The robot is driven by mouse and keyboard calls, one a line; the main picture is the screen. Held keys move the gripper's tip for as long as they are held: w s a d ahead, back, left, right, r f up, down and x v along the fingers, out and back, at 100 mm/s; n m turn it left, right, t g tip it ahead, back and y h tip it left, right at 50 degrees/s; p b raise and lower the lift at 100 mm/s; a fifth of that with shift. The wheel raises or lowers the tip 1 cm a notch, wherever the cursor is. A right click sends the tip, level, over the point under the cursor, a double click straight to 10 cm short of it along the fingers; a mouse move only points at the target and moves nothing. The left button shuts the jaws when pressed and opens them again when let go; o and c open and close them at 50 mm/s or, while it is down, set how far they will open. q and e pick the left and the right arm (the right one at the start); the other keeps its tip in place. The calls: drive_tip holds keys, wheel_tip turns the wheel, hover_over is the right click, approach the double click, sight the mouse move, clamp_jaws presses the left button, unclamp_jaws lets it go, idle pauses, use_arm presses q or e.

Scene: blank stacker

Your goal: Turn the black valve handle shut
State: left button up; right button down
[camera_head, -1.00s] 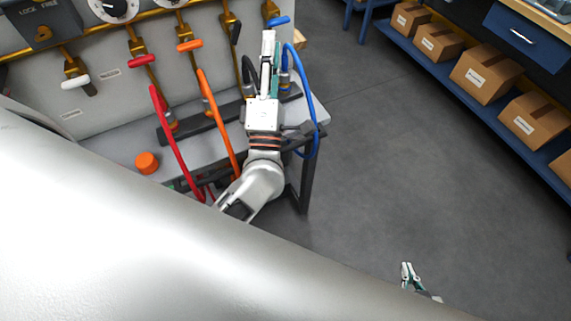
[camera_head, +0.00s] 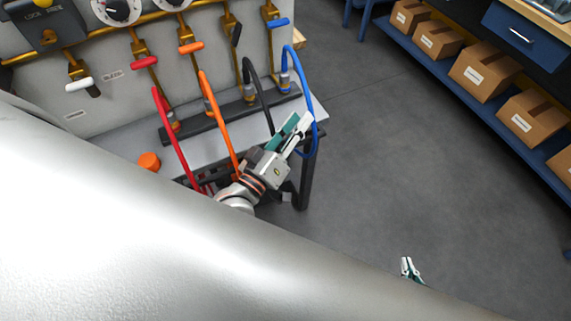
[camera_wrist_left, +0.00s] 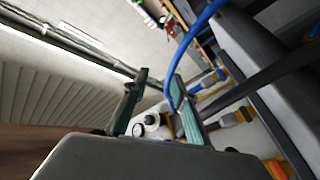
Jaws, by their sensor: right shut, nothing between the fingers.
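The black valve handle (camera_head: 236,35) is on the upright panel, between the orange handle (camera_head: 190,48) and the blue handle (camera_head: 278,22). It stands close to upright, in line with its pipe, while the coloured handles lie across theirs. My left gripper (camera_head: 302,122) is below and to the right of it, clear of it, near the blue hose (camera_head: 303,70). In the left wrist view its fingers (camera_wrist_left: 160,78) are apart with nothing held, and the blue hose passes close by one finger. My right gripper (camera_head: 407,265) is low over the floor, shut and empty, partly hidden.
Red (camera_head: 169,130), orange (camera_head: 217,118) and black (camera_head: 261,92) hoses rise in front of the panel. An orange button (camera_head: 149,161) is on the bench. Shelves with cardboard boxes (camera_head: 484,73) stand at the right. The floor between is clear.

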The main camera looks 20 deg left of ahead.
use_arm(q)
drive_tip(key=s+f+m+g, duration=0.4)
drive_tip(key=s+f+m, duration=0.1)
drive_tip(key=f, duration=0.7)
drive_tip(key=shift+s+a+g+h+p, duration=0.25)
drive_tip(key=shift+s+g+h+p, duration=0.05)
drive_tip(key=shift+s+g+p, duration=0.15)
drive_tip(key=shift+r, duration=0.1)
